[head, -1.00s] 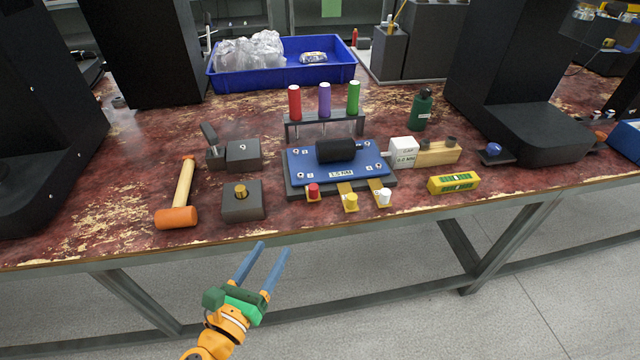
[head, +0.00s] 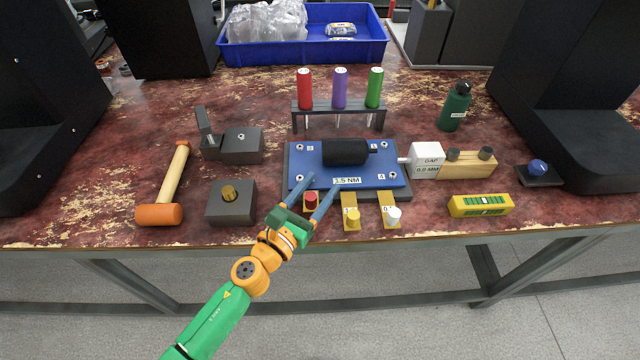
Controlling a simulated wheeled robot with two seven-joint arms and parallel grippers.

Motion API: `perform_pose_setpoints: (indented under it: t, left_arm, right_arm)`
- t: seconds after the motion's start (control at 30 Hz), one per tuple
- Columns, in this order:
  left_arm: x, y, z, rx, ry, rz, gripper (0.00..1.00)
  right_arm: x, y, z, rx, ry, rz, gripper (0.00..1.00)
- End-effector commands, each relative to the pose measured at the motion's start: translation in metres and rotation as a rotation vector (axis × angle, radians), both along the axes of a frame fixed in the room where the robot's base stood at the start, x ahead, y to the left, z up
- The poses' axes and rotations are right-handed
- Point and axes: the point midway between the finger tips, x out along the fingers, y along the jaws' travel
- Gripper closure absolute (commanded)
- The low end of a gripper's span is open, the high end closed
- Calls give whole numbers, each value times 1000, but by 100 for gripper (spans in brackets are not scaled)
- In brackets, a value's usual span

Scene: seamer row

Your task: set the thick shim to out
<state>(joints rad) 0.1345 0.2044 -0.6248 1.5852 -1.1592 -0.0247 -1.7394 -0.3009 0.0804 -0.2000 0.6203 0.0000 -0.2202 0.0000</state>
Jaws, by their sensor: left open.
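A blue plate (head: 402,178) lies on a dark base and carries a black cylinder (head: 345,152) and a "1.5 NM" label. Three yellow shim tabs stick out at its front edge: one with a red knob (head: 311,198), one with a yellow knob (head: 352,214), one with a white knob (head: 393,213). Their thickness is too small to tell from here. My left gripper (head: 314,186) is open, its two blue fingers on either side of the red knob in the picture. I cannot tell whether they touch it. The fingers partly hide the red-knob tab. My right gripper is not in view.
A white block (head: 427,160) reading "GAP 0.0 MM" sits right of the plate. A mallet (head: 172,188) and a dark box with a brass knob (head: 231,203) stand left. A screwdriver rack (head: 338,104) stands behind. A yellow level (head: 480,206) lies front right.

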Motion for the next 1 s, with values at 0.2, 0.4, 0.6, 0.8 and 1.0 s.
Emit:
perform_pose_setpoints:
  t: [0.2, 0.4, 0.6, 0.8, 1.0]
  left_arm:
    - [3, -2, 0, 1, 1, 0, 41]
    - [3, -2, 0, 0, 1, 0, 81]
    - [3, -2, 0, 0, 1, 0, 100]
    - [3, -2, 0, 0, 1, 0, 100]
    - [3, -2, 0, 0, 1, 0, 100]
  right_arm:
    - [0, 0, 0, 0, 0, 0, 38]
    - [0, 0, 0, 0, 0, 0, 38]
    - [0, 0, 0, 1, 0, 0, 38]
    - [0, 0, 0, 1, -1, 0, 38]
    - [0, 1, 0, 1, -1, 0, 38]
